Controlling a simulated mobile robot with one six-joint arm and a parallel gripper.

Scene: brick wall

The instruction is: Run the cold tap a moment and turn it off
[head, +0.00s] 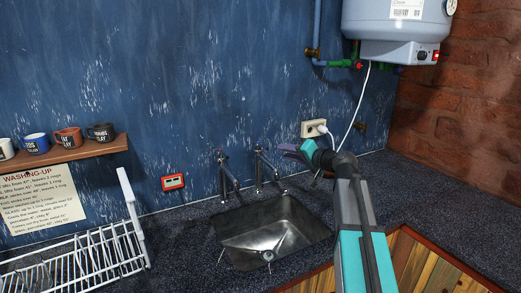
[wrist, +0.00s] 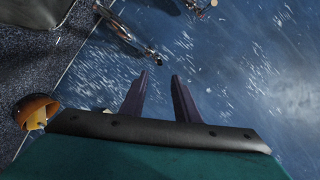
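Two dark metal taps stand at the back of the sink, the left tap (head: 228,177) and the right tap (head: 262,167). I cannot tell which is cold, and no water stream is clearly visible. The metal sink (head: 250,220) is set into the dark counter. My gripper (head: 284,150) is raised near the wall, just right of the right tap's top, apparently not touching it. In the wrist view its two dark fingers (wrist: 161,77) are spread with nothing between them. One tap (wrist: 128,37) lies beyond the fingertips; part of another (wrist: 200,8) shows at the top edge.
A wall socket (head: 313,129) with a plug and white cable is close behind my gripper. A water heater (head: 398,25) hangs above right. A white dish rack (head: 95,255) stands left of the sink; a mug shelf (head: 75,149) is above it. The right counter (head: 440,205) is clear.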

